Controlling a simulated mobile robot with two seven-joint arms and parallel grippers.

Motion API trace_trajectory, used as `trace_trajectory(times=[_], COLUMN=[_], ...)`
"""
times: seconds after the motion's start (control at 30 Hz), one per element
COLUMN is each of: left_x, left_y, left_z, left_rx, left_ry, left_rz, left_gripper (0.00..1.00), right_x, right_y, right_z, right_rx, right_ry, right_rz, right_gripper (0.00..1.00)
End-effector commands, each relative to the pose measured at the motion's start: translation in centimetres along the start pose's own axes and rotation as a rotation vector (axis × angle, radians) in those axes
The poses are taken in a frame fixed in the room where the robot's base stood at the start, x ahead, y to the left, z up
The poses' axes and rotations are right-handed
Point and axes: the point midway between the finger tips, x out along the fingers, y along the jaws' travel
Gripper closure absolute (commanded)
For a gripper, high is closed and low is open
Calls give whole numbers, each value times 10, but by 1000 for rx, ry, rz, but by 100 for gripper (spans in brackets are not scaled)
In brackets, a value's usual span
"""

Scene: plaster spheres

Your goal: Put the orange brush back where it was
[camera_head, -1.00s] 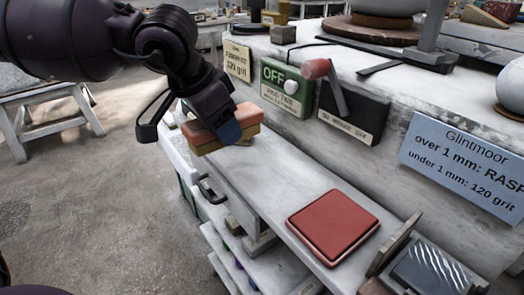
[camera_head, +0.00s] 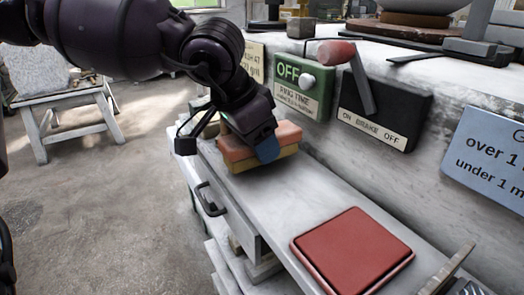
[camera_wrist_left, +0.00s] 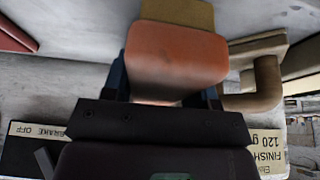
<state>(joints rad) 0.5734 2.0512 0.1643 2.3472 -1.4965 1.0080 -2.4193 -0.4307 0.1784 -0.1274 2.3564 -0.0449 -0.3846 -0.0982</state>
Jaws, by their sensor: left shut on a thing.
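The orange brush (camera_head: 288,134) has an orange block top and a yellowish underside. The brush is at the far left part of the narrow white shelf (camera_head: 318,194), below the green OFF box. I cannot tell whether it touches the shelf or hangs just above it. In the left wrist view, the brush (camera_wrist_left: 176,58) sits between the fingers, its yellowish part beyond the orange. My right gripper is not in view.
A red square pad (camera_head: 352,250) lies nearer on the shelf. The green OFF box (camera_head: 303,88) and black brake box (camera_head: 384,115) stand behind. A tan hooked object (camera_wrist_left: 262,88) is close beside the brush in the left wrist view. The shelf between brush and pad is clear.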

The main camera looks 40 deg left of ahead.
Motion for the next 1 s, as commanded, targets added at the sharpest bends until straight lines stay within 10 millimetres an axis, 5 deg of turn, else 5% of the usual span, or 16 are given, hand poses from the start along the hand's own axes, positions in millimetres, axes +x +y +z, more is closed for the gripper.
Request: trace_trajectory(times=[0.13,0.6,0.63,0.67,1.0], left_x=[18,21,21,20,18], left_y=[0,0,0,0,0], left_z=[4,4,4,4,3], left_rx=[-1,-1,-1,-1,-1], left_ry=[-5,0,0,0,1], left_rz=[1,0,-1,-1,-1], left_gripper=[74,74,44,39,36], right_x=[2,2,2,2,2], right_y=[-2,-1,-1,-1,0], right_z=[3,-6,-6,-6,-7], right_rx=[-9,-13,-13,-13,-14], right_ry=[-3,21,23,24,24], right_rz=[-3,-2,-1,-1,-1], right_gripper=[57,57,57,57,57])
